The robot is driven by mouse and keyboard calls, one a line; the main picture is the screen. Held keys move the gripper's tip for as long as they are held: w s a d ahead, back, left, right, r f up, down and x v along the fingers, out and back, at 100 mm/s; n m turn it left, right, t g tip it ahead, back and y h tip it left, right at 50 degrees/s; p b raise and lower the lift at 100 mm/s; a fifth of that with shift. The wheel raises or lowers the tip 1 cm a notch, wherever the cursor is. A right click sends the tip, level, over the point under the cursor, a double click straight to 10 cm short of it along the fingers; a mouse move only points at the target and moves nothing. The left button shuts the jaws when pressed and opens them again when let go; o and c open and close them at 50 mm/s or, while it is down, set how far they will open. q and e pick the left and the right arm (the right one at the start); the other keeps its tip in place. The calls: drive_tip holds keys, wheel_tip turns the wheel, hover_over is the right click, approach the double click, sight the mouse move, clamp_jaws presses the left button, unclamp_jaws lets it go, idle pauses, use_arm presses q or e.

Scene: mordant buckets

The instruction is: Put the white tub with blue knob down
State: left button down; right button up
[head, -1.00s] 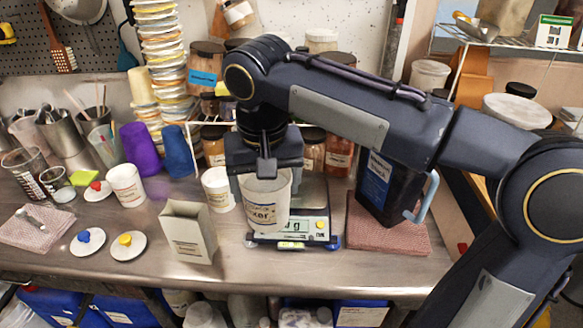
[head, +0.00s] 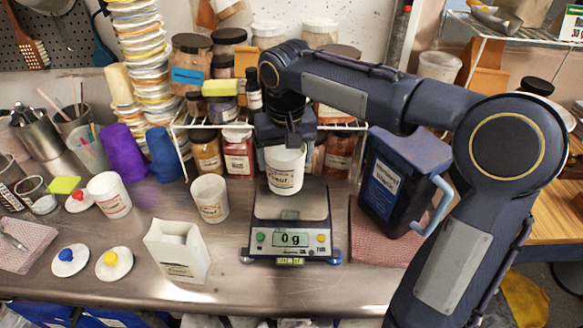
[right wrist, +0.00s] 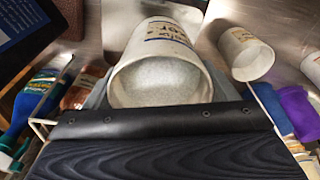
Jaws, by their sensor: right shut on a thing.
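A white tub (head: 286,172) with a printed label is held upright by my right gripper (head: 284,143), over the back part of the scale's plate. The gripper is shut on it. In the right wrist view the open mouth of the tub (right wrist: 165,82) shows a pale, grainy inside, and no lid or knob is on it. The scale (head: 290,240) reads 0 g, and the tub looks clear of the plate. A white lid with a blue knob (head: 70,261) lies flat on the table at left. My left gripper is not in view.
A white tub (head: 210,198) and a paper carton (head: 178,252) stand left of the scale. A dark jug (head: 400,182) stands on a pink cloth at right. Bare steel table (head: 235,225) lies between carton and scale.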

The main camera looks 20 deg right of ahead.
drive_tip(key=f, duration=0.1)
drive_tip(key=w+d+f, duration=0.2)
drive_tip(key=shift+d+f, duration=0.1)
drive_tip(key=shift+f, duration=0.2)
drive_tip(key=shift+w+d+f, duration=0.1)
drive_tip(key=shift+f, duration=0.85)
drive_tip(key=shift+w+d+f, duration=0.1)
drive_tip(key=shift+f, duration=0.85)
drive_tip(key=shift+f, duration=0.15)
drive_tip(key=o, duration=1.1)
wheel_tip(320, 180, up, 12)
drive_tip(key=s, duration=0.1)
drive_tip(key=s+a+f+t+y, duration=0.1)
drive_tip(key=s+f, duration=0.2)
drive_tip(key=s, duration=0.5)
drive_tip(key=s+a+f+t+y, duration=0.1)
drive_tip(key=s+f, duration=0.3)
drive_tip(key=s, duration=0.4)
drive_tip(key=s+a+f+t+y, duration=0.1)
drive_tip(key=s+f+t+y, duration=0.1)
drive_tip(key=s, duration=0.6)
drive_tip(key=shift+s+f+p, duration=0.2)
drive_tip(key=shift+f+p, duration=0.1)
drive_tip(key=shift+f, duration=0.55)
